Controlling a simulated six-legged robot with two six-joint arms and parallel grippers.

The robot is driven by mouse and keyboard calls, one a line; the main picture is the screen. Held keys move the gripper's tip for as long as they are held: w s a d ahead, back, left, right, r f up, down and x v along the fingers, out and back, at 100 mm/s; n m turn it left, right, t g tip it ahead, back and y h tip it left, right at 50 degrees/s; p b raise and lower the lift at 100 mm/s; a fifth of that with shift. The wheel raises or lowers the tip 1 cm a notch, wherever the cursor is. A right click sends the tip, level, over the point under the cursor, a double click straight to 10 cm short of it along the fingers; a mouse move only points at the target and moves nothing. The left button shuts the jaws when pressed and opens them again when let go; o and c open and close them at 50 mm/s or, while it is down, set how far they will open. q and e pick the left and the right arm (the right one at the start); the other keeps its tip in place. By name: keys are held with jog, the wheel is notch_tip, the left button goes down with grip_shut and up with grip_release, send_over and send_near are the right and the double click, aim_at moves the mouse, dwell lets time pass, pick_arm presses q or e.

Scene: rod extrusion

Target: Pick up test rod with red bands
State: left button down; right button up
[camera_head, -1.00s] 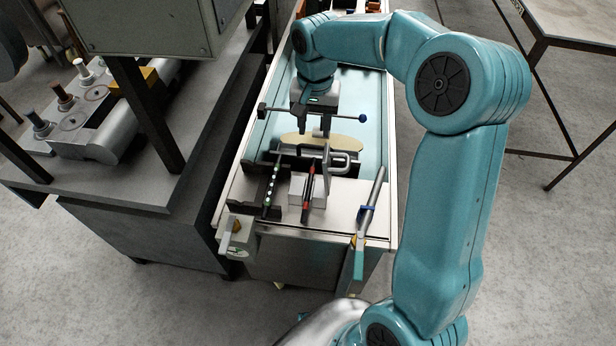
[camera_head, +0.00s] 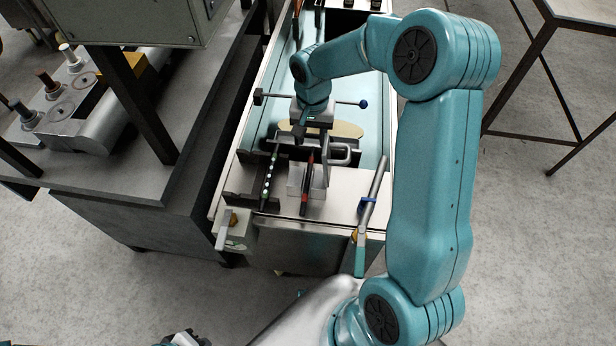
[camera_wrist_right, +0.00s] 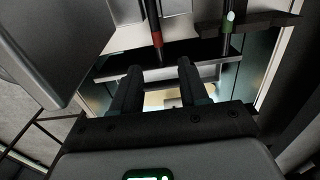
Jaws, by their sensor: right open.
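The test rod with red bands (camera_head: 306,186) is a thin dark rod leaning on a pale block near the front of the long machine bed. Its red band and dark end also show in the right wrist view (camera_wrist_right: 156,38). My right gripper (camera_head: 313,140) is open and empty, just beyond the rod's far end. In the wrist view the rod's end points toward the gap between my two dark fingers (camera_wrist_right: 160,78), with no visible contact. My left gripper is not in view.
A dark rod with green and white bands (camera_head: 268,185) lies to the left.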

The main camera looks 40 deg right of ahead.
aim_at(312, 154)
notch_tip(312, 154, down, 6)
jog(key=shift+r, duration=0.2)
grip_shut()
